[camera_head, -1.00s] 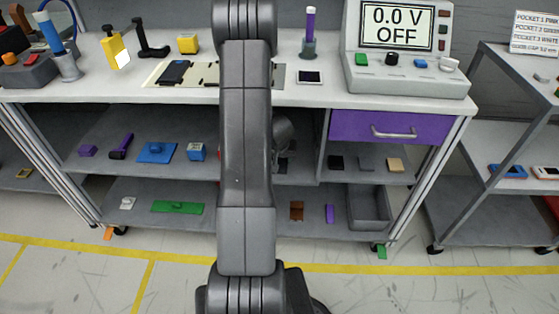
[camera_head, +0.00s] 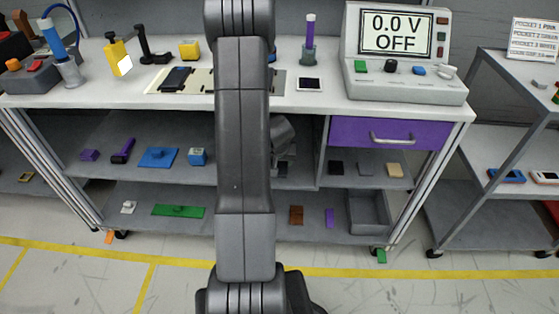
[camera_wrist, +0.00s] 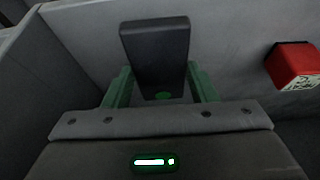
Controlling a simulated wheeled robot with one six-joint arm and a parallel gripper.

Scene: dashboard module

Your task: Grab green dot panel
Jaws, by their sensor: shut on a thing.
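The green dot panel (camera_wrist: 155,50) is a dark, upright rectangular block with a small green dot near its lower end. In the wrist view it stands between the two green fingers of my gripper (camera_wrist: 161,88), which is shut on it. The fingers hold its lower part, one on each side. In the head view my arm hides the panel and the fingers; only part of my grey wrist shows at the middle shelf.
A red block with a pale label (camera_wrist: 293,66) is to the right in the wrist view, near grey walls. In the head view, a purple drawer (camera_head: 385,133) is above the right shelf. A green plate (camera_head: 178,211) lies on the lower shelf.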

